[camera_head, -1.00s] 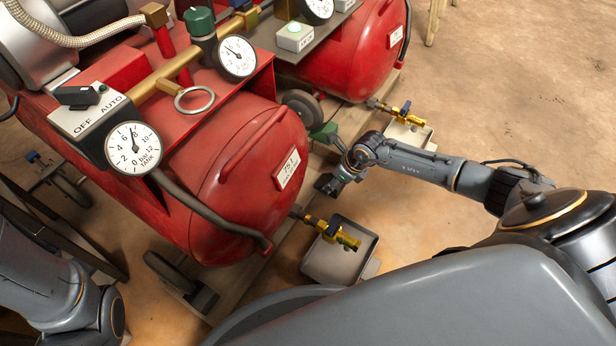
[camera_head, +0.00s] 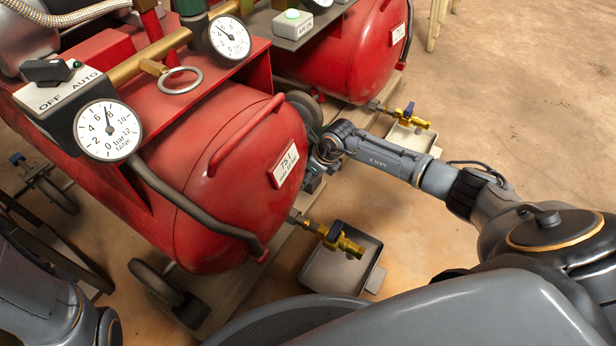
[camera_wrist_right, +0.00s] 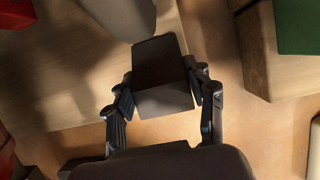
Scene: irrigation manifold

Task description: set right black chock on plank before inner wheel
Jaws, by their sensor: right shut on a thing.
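My right gripper (camera_wrist_right: 163,97) is shut on a black chock (camera_wrist_right: 162,72), one finger on each side, in the right wrist view. The chock is over the edge of a pale wooden plank (camera_wrist_right: 65,75); I cannot tell whether it touches it. A grey rounded piece, perhaps a wheel (camera_wrist_right: 120,14), is at the top, close beyond the chock. In the head view my right gripper (camera_head: 313,182) is low beside the front red tank (camera_head: 235,175), mostly hidden by the tank and my wrist. My left arm shows at lower left; its gripper is out of view.
A wooden block (camera_wrist_right: 257,70) with a green piece (camera_wrist_right: 299,27) stands right of the chock. A brass valve (camera_head: 335,237) and a grey tray (camera_head: 345,268) are nearby. Another wheel (camera_head: 157,281) stands at lower left. Bare floor lies at the right.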

